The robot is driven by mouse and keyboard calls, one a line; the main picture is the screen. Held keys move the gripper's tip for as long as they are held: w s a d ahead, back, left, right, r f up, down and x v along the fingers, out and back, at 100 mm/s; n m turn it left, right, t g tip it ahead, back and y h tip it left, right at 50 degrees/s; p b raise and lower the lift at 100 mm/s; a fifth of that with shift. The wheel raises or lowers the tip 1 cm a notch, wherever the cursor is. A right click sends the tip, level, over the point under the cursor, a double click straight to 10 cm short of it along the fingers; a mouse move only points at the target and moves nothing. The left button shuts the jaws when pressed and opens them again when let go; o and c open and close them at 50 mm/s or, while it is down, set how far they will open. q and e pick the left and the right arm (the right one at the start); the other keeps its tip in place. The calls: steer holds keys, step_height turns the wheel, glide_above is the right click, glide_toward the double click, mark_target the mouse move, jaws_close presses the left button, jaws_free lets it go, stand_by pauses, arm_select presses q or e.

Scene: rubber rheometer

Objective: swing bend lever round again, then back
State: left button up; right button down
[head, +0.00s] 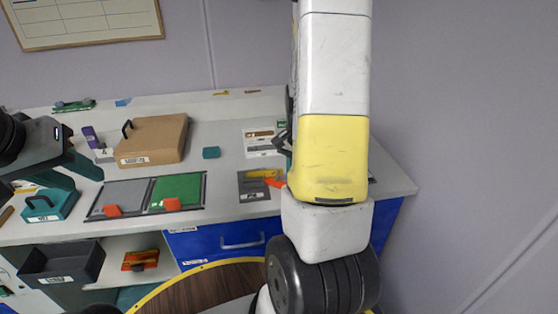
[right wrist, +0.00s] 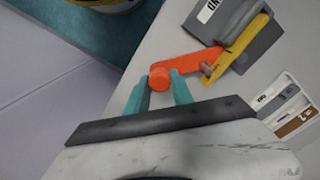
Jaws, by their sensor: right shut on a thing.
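The bend lever (right wrist: 188,68) is an orange arm with a round knob, pivoted on a grey plate (right wrist: 208,27) beside a yellow bar (right wrist: 243,47). In the right wrist view my right gripper (right wrist: 160,85) has its teal fingers on either side of the knob and is shut on it. In the head view the orange lever (head: 276,183) shows at the right edge of the grey plate (head: 252,191), partly behind my right arm. My right gripper's fingers are hidden there. My left gripper (head: 78,176) is open and empty at the left, above the bench.
A grey and green mat panel (head: 150,181) with two orange tabs lies left of the lever. White label cards (right wrist: 291,103) lie near the plate.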

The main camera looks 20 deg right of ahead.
steer(key=shift+s+a, duration=0.15)
steer(key=shift+a, duration=0.15)
stand_by(0.5)
steer(key=c, duration=1.1)
jaws_free()
step_height(320, 180, up, 8)
steer(key=shift+f, duration=0.1)
steer(key=s+a+r+n+t+y, duration=0.1)
steer(key=s+a+r+n+t, duration=0.2)
steer(key=s+a+r+n, duration=0.3)
steer(key=s+a+r+n+t+y, duration=0.1)
steer(key=s+a+r+n+t, duration=0.2)
steer(key=a+r, duration=0.8)
steer(key=s+n, duration=0.2)
steer(key=n, duration=0.1)
steer(key=shift+s, duration=0.4)
